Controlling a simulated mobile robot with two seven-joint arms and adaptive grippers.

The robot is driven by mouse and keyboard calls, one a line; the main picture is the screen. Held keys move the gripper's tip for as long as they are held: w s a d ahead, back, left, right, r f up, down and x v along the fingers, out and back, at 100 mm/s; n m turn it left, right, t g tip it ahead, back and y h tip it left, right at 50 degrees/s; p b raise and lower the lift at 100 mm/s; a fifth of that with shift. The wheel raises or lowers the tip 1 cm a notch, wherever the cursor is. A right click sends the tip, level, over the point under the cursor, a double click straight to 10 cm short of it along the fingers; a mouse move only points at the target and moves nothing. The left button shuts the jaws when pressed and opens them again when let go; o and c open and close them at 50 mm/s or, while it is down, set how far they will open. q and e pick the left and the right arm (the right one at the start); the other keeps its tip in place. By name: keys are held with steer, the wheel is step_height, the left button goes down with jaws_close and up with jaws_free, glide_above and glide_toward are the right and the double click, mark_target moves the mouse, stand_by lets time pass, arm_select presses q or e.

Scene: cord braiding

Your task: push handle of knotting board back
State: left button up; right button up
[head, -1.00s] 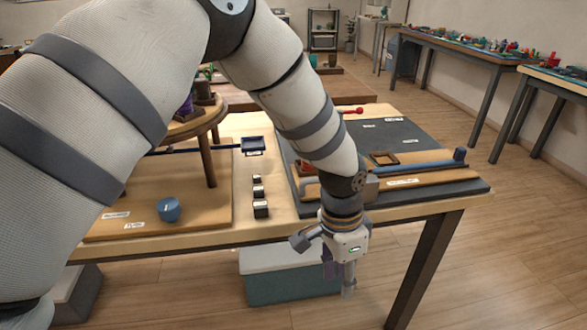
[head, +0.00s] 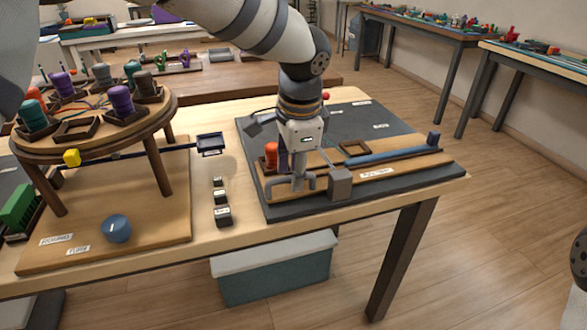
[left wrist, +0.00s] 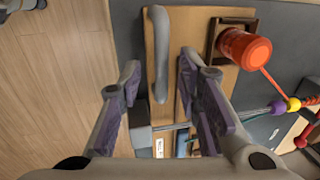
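The knotting board (head: 412,163) is a long wooden board on a dark mat at the right side of the table. A grey bent handle (head: 290,184) sits at its near left end, beside a grey block (head: 341,184). The handle also shows in the left wrist view (left wrist: 158,50) as a grey bar. My left gripper (head: 291,167) points down over this end of the board. Its fingers (left wrist: 160,68) are spread apart in the left wrist view, with the handle seen in the gap between them. I cannot tell whether they touch it. My right gripper is out of view.
An orange-red spool (left wrist: 245,47) sits in a wooden holder close beside the left gripper. A blue rod (head: 392,156) lies along the board. A round braiding stand (head: 95,125) with several spools and a blue knob (head: 117,229) are at the left. Small labelled blocks (head: 222,215) lie between.

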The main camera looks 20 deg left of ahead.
arm_select(q)
steer(key=shift+f, duration=0.1)
jaws_close()
steer(key=w, duration=0.1)
steer(key=w+a+b, duration=0.1)
steer(key=w+a, duration=0.1)
steer(key=w, duration=0.1)
steer(key=shift+a+f, duration=0.2)
steer(key=shift+a, duration=0.05)
steer(key=shift+a+r, duration=0.15)
steer(key=shift+r, duration=0.15)
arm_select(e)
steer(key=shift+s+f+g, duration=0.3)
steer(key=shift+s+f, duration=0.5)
arm_select(q)
steer(key=shift+w, duration=0.1)
steer(key=shift+c, duration=0.5)
jaws_free()
steer(key=shift+o, duration=0.5)
steer(key=shift+w, duration=0.1)
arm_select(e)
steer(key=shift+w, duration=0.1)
